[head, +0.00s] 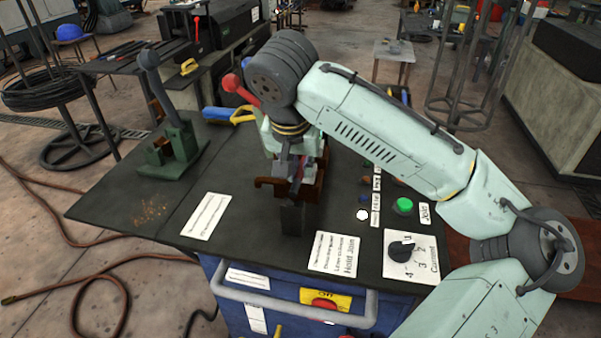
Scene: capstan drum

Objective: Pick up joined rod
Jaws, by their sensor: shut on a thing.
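My gripper (297,178) points down at the brown clamp fixture (312,190) on the dark bench top. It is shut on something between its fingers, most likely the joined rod. The rod is hidden behind the fingers and the fixture, so I cannot make out its ends or whether it still rests in the clamps. The fixture stands on a dark post (293,220) near the bench's middle.
A green hand-lever tool (178,148) stands at the bench's left. A red-knobbed lever (233,84) and a blue-and-yellow handle (230,115) lie behind my gripper. A green button (403,205) and black dial (401,250) are at right.

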